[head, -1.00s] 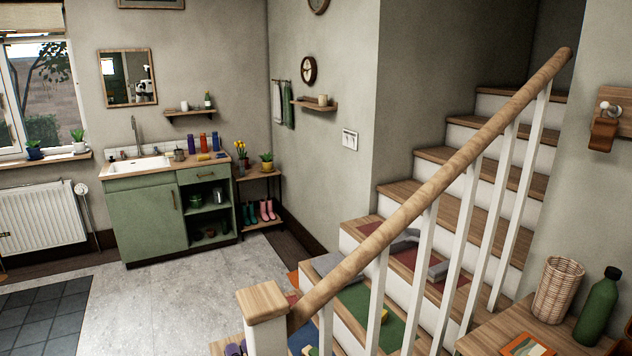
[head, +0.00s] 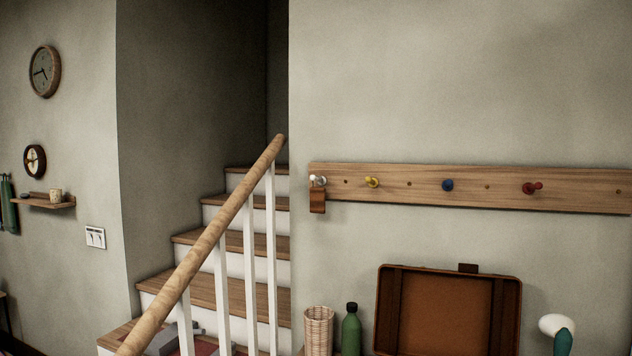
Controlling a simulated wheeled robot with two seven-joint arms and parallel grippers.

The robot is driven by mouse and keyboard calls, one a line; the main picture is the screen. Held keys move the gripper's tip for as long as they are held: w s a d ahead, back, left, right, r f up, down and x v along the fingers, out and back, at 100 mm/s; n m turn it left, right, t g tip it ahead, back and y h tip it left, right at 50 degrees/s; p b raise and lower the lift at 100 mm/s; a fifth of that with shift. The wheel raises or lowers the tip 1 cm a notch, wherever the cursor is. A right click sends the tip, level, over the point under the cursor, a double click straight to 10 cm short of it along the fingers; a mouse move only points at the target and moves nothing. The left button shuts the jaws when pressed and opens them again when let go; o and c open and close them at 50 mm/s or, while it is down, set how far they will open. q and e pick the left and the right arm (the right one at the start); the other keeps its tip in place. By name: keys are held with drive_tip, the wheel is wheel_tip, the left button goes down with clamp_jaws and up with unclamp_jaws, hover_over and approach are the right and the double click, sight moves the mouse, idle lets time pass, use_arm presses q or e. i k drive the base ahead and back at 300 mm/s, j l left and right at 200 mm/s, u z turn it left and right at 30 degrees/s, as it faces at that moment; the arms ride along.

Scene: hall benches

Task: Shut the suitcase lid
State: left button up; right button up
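The brown suitcase lid (head: 447,312) stands raised, near upright, at the lower right of the head view. Its inner side faces me, with a darker rim and a small dark tab on its top edge. The lower part of the suitcase is cut off by the bottom of the frame. Neither of my grippers is in view.
A green bottle (head: 351,330) and a wicker basket (head: 319,331) stand left of the lid. A white-headed, teal object (head: 560,333) stands right of it. A peg rail (head: 470,187) runs along the wall above. Stairs with a wooden handrail (head: 205,243) are at left.

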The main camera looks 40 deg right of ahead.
sight(421, 310)
drive_tip(key=l+z, duration=0.1)
drive_tip(key=z, duration=0.85)
